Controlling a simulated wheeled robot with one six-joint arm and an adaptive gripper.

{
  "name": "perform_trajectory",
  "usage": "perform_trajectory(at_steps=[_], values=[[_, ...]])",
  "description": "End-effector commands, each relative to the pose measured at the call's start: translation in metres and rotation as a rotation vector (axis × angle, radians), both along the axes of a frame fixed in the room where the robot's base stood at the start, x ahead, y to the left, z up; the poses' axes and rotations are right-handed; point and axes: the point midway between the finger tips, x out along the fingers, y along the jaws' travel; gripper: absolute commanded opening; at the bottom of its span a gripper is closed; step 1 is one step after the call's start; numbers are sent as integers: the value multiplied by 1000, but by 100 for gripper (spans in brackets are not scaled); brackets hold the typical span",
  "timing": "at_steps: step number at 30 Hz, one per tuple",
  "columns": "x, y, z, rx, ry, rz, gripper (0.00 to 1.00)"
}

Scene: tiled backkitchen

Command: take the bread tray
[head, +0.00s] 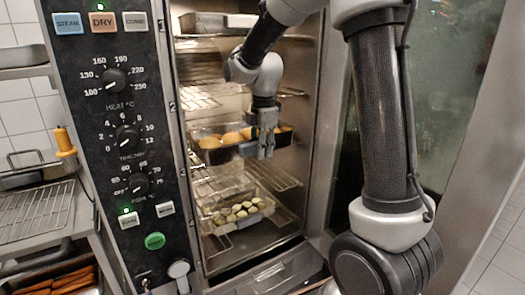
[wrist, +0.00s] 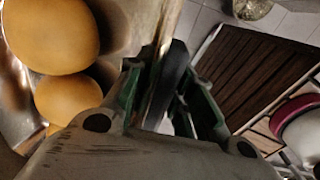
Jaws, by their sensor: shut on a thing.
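The bread tray (head: 213,153) is a dark metal tray holding several round golden rolls (head: 232,138). It sits on a middle rack inside the open oven in the head view. My gripper (head: 265,147) is at the front of the tray, toward its right, with its fingers pointing down. In the wrist view my gripper (wrist: 172,95) is shut on the tray's edge, which runs up between the fingers. My gripper hides part of the tray's front wall in the head view.
A lower tray of small pale pieces (head: 240,212) stands below on wire racks (head: 265,177). Another tray (head: 215,22) is at the top. The control panel (head: 120,120) borders the opening on the left. The open glass door (head: 455,110) is on the right, behind my arm.

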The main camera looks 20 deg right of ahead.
Motion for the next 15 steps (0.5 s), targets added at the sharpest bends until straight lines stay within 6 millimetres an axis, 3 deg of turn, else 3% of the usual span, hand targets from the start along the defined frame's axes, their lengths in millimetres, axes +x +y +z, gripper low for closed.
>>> perform_trajectory(at_steps=[5,15], values=[[-8,-1,3,1,-3,0,0],[-50,-9,3,0,-2,0,0]])
